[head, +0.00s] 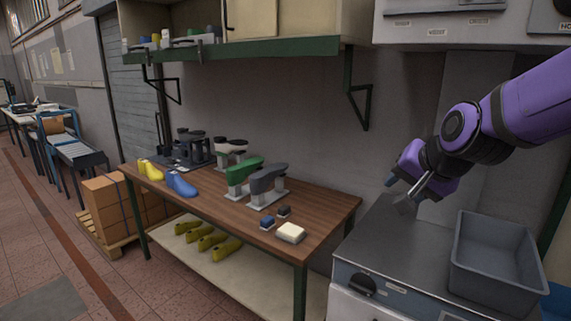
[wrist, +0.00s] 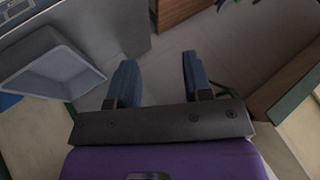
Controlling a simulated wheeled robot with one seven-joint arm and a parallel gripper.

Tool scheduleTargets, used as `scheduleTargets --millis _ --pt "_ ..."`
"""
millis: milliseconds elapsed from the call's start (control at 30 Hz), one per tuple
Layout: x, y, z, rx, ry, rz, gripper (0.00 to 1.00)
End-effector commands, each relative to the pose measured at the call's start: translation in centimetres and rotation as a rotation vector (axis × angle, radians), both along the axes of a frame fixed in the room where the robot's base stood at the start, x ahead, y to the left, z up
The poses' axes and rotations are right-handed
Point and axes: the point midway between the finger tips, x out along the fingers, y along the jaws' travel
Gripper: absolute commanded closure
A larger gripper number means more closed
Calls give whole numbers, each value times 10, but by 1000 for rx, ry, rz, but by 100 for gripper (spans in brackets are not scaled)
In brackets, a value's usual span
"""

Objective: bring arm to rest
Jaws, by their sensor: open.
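My purple arm (head: 535,100) reaches in from the right in the head view, bent at a dark joint. My gripper (head: 397,190) hangs above the grey-topped cabinet, to the right of the wooden table. In the wrist view my gripper (wrist: 158,80) shows two blue-grey fingers spread apart. In the head view the fingers are partly hidden by the wrist parts.
A grey bin (head: 492,262) stands on the cabinet (head: 385,240) below my arm. The wooden table (head: 215,208) holds yellow lasts (head: 150,171), blue lasts (head: 181,184), a green last (head: 243,170) and a grey last (head: 268,178) on stands. A green-edged shelf (head: 240,50) hangs above.

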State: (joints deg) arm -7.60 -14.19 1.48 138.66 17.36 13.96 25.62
Motion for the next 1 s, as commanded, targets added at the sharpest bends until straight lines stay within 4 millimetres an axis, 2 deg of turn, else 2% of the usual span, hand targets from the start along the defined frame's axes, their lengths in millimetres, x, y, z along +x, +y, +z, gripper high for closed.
scheduleTargets --millis 33,200,400,533,700,1000 --pt "-16 -7 9 -34 1 34 54" --pt "-70 -28 25 -171 45 165 54" --pt "-137 -53 35 -331 109 302 54" --pt "-172 -66 36 -413 152 366 54" --pt "-198 -75 35 -469 190 411 54" --pt "-202 -76 35 -480 197 418 54"
